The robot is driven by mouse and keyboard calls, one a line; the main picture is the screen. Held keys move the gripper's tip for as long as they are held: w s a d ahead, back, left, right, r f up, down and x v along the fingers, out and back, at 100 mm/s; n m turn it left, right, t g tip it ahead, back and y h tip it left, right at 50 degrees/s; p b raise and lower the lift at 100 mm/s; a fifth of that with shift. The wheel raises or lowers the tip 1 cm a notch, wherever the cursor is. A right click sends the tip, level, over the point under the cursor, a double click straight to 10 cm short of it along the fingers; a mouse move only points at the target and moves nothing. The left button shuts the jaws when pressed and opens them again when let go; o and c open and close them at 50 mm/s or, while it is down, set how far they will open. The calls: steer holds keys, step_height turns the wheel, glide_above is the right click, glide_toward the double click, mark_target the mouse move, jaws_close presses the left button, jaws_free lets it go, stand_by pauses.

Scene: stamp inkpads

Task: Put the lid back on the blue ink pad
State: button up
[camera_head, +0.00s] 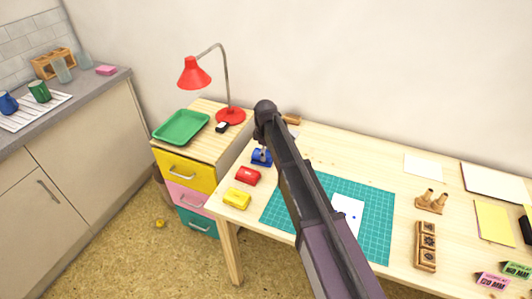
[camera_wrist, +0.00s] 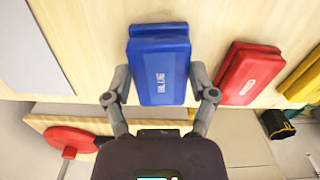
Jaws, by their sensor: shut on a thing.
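The blue ink pad's lid (camera_wrist: 160,72), with pale lettering on top, is between the two fingers of my gripper (camera_wrist: 161,90) in the wrist view. The fingers press on its left and right sides. A blue strip of the ink pad (camera_wrist: 158,29) shows at its far edge. I cannot tell whether the lid rests fully on the pad or sits just above it. In the head view, the blue ink pad (camera_head: 262,158) is at the desk's left back, under my gripper (camera_head: 262,150), and my arm partly hides it.
A red ink pad (camera_head: 248,176) and a yellow one (camera_head: 236,199) stand in front of the blue one. A green cutting mat (camera_head: 376,215) lies to the right with white paper (camera_head: 348,211). A drawer cabinet with a red lamp (camera_head: 230,115) and green tray (camera_head: 181,127) stands left.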

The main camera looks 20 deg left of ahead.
steer(key=shift+f+b, duration=0.55)
stand_by(1.9)
steer(key=o, duration=0.7)
steer(key=shift+r, duration=0.2)
steer(key=shift+r+p, duration=3.35)
steer(key=shift+p, duration=0.15)
jaws_close()
